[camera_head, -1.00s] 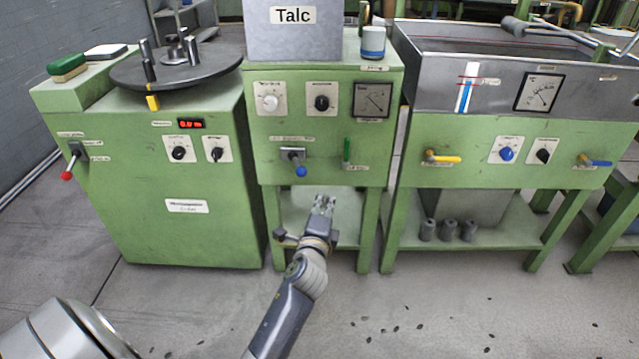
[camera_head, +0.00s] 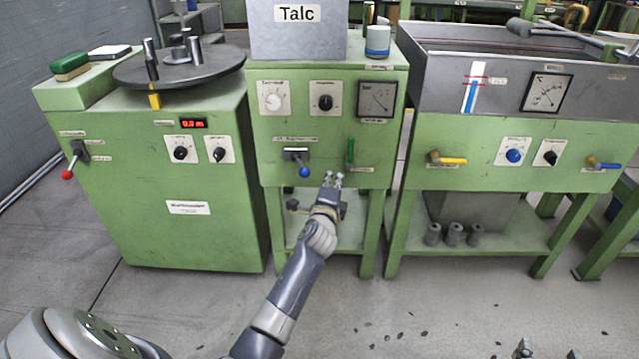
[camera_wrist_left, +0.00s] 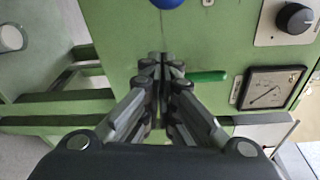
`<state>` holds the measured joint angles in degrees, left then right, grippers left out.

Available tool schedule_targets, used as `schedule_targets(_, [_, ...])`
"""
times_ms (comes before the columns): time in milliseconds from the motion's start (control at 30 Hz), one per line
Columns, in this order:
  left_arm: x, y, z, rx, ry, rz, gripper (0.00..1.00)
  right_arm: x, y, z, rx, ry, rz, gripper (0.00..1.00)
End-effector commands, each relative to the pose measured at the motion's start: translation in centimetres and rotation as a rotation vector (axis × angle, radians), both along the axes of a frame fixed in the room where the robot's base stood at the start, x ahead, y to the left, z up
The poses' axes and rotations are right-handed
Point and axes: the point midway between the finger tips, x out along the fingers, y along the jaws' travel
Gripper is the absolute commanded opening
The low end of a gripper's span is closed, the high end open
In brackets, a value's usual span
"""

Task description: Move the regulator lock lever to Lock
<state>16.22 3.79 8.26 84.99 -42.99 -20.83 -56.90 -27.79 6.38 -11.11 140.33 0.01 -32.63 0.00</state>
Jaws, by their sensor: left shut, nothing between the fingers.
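The middle green machine (camera_head: 350,80) has a lever with a blue ball (camera_head: 304,172) on a grey bracket, its ball pointing down. The ball's edge shows at the top of the left wrist view (camera_wrist_left: 166,3). To its right is a green handle (camera_head: 350,153), upright in the head view; it also shows in the left wrist view (camera_wrist_left: 207,76). The labels are too small to read, so I cannot tell which is the regulator lock lever. My left gripper (camera_head: 333,178) is shut and empty, below and between both. Two separated fingertips of my right gripper (camera_head: 548,351) show at the bottom edge.
The left machine has a red-knobbed lever (camera_head: 67,174). A dial gauge (camera_head: 376,99) and knobs sit above the middle levers. The right machine has yellow (camera_head: 452,160) and blue (camera_head: 605,164) handles.

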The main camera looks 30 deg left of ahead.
Motion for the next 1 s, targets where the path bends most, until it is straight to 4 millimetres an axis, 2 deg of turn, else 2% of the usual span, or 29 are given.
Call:
schedule_targets(33, [-1.0,1.0,0.2,0.007,0.004,0.004,0.00,-0.2,-0.2,-0.6,-0.010,0.037,-0.003,0.50])
schedule_targets(233, [-2.3,2.4,0.6,0.005,0.004,0.003,0.00,-0.5,-0.4,-1.5,-0.020,0.080,-0.005,0.50])
schedule_targets(800, [-2.7,2.7,0.7,0.004,0.004,-0.001,0.00,-0.7,-0.5,-1.9,-0.025,0.100,-0.006,0.50])
schedule_targets(1000, [-3.0,2.9,0.8,0.005,0.005,-0.023,0.00,-1.9,-1.1,-4.1,-0.055,0.224,-0.015,0.50])
